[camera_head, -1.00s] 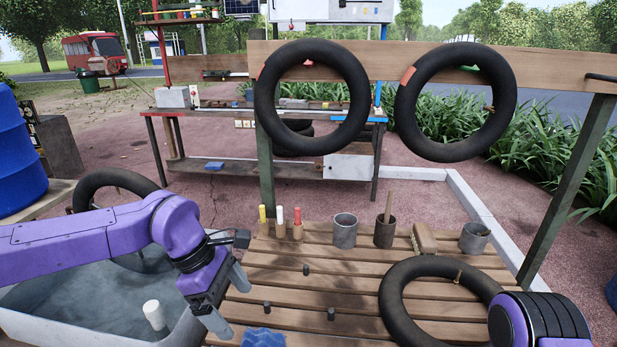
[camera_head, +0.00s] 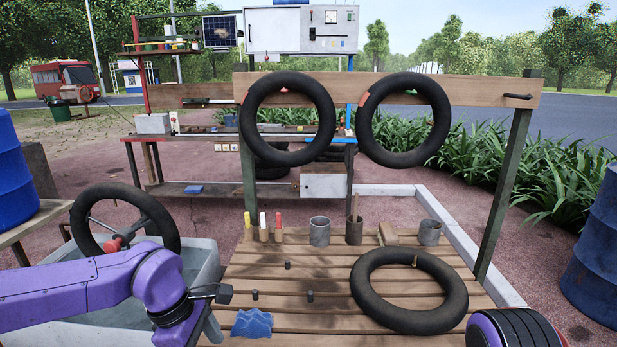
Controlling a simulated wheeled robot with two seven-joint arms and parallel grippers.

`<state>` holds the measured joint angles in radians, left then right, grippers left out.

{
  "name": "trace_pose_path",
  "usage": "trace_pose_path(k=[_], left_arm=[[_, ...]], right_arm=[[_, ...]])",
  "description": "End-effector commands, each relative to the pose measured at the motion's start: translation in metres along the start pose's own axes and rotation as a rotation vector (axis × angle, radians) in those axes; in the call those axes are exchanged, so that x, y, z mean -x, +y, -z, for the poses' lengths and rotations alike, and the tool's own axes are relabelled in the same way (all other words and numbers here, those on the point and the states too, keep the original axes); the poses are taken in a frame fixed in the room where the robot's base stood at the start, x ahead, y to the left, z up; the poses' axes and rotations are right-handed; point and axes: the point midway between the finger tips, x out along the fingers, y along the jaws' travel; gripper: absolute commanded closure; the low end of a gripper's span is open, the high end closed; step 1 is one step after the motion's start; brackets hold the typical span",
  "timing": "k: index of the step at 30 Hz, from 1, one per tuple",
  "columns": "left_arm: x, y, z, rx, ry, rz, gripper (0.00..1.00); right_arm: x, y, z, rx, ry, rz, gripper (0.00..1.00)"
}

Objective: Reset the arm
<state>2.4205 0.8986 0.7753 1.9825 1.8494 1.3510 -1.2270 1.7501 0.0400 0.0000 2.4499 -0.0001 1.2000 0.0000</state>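My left arm (camera_head: 130,280) comes in from the left and reaches over the grey water tub (camera_head: 205,262). Its wrist bends down toward the bottom edge, beside the left side of the slatted bench. The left gripper is at the bottom edge, largely cut off, so its fingers cannot be read. I see nothing held. Only a rounded purple and black part of my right arm (camera_head: 515,330) shows at the bottom right; its gripper is out of frame.
An inner tube (camera_head: 365,295) lies on the slatted bench (camera_head: 290,332), near a blue cloth-like piece (camera_head: 252,323) and small dark pegs. Markers (camera_head: 263,228), cups (camera_head: 320,232) and a brush (camera_head: 388,235) stand behind. Two tubes (camera_head: 288,82) hang from the beam (camera_head: 470,92).

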Motion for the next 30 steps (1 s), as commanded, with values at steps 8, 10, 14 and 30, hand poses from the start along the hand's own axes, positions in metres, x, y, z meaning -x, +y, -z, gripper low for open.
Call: trace_pose_path(k=[8, 10, 14, 30], left_arm=[[-0.062, -0.014, 0.039, 0.001, 0.235, 0.038, 0.05], [-0.084, -0.021, 0.055, -0.01, 0.326, 0.046, 0.05], [-0.129, -0.042, 0.094, -0.069, 0.525, 0.053, 0.05], [-0.268, -0.219, 0.195, -0.922, 0.716, 0.006, 0.05]], right_arm=[[0.0, 0.0, 0.0, 0.0, 0.0, 0.0, 0.44], [0.0, 0.0, 0.0, 0.0, 0.0, 0.0, 0.44], [0.0, 0.0, 0.0, 0.0, 0.0, 0.0, 0.44], [0.0, 0.0, 0.0, 0.0, 0.0, 0.0, 0.44]])
